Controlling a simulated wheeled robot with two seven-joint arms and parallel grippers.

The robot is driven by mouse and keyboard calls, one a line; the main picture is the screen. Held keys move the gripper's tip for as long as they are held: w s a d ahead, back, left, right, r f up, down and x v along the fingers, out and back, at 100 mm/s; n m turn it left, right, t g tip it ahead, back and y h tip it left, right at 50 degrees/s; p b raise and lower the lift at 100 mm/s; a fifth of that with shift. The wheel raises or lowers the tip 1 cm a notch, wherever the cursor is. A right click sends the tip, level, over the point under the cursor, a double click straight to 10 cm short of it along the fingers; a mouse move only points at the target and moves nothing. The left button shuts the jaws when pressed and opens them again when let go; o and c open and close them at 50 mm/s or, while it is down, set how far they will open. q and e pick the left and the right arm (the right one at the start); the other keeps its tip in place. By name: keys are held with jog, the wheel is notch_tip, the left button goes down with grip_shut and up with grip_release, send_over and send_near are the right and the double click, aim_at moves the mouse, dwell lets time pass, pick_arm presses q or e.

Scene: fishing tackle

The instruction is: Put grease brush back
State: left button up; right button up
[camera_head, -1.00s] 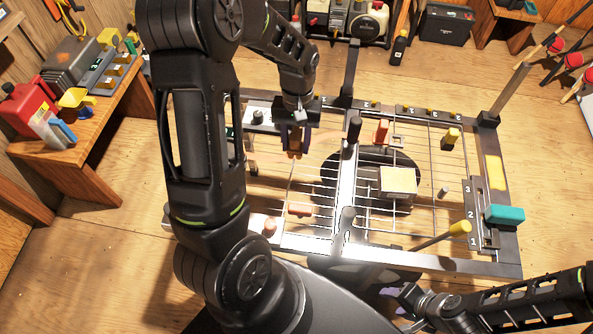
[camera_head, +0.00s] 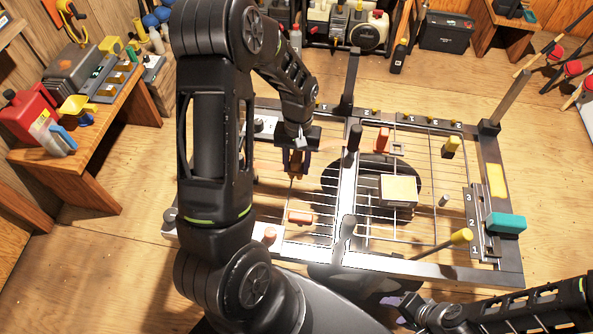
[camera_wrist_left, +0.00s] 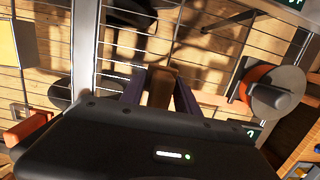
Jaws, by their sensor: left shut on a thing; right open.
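My left gripper (camera_head: 294,163) hangs over the left half of the wire rack, its fingers pointing down. It is shut on a brown wooden piece, which looks like the handle of the grease brush (camera_wrist_left: 160,88), seen between the dark fingers in the left wrist view. Its lower end is hidden, so I cannot tell if it touches the rack. The rack (camera_head: 430,268) has a dark frame, thin wires and numbered slots. My right gripper (camera_head: 408,303) is low at the bottom right, apart from the rack, open and small in view.
On the rack are a yellow-handled tool (camera_head: 460,236), a teal block (camera_head: 506,223), a cream box (camera_head: 398,190) and an orange piece (camera_head: 300,217). An orange and grey reel-like disc (camera_wrist_left: 275,92) is beside the held piece. Dark posts (camera_head: 349,85) rise from the frame.

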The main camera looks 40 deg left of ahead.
aim_at(296, 172)
pick_arm(q)
jog(key=shift+f, duration=1.8)
jog(key=shift+f, duration=0.2)
jog(key=o, duration=1.2)
jog(key=shift+r, duration=0.15)
jog(key=r, duration=0.4)
jog(key=w+r, duration=0.1)
jog(key=r, duration=0.7)
jog(key=shift+w+a, duration=0.3)
jog(key=shift+a, duration=0.1)
